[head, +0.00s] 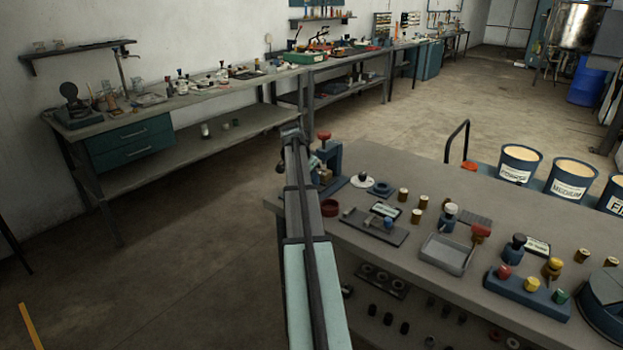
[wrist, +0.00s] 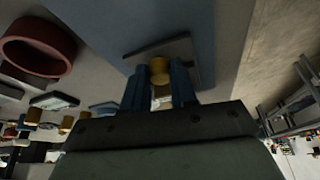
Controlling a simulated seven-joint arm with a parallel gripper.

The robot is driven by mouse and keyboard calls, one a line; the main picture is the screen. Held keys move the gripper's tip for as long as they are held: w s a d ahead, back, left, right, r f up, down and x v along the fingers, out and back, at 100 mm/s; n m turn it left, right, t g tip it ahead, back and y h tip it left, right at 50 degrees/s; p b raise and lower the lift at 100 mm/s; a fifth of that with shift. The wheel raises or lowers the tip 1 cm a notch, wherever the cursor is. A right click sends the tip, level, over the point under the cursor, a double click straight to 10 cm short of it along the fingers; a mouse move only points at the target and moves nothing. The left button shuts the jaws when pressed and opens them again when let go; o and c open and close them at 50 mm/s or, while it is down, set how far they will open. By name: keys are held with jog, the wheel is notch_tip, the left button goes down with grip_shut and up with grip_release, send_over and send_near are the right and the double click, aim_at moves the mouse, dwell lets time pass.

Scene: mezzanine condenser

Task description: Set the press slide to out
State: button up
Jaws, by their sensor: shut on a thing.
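The press (head: 331,155) stands at the near-left end of the grey workbench, a blue frame with a red knob on top, partly hidden behind my arm. In the wrist view its blue body (wrist: 108,30) fills the upper middle, with a grey plate (wrist: 184,48) on it. A brass-coloured knob (wrist: 158,68) sits at that plate, between the blue fingers of my gripper (wrist: 158,88). My gripper is shut on this knob. In the head view my arm hides the grip. I cannot tell the slide's position.
A dark red ring (head: 330,208) lies beside the press; it also shows in the wrist view (wrist: 36,46). Small brass pieces, a grey tray (head: 446,253) and a blue block with coloured knobs (head: 527,293) stand further right. Open floor lies left of the bench.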

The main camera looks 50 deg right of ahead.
grip_shut()
jog(key=a, duration=1.1)
jog(key=o, duration=0.8)
grip_release()
jog(key=v, duration=1.4)
jog(key=shift+s, duration=0.1)
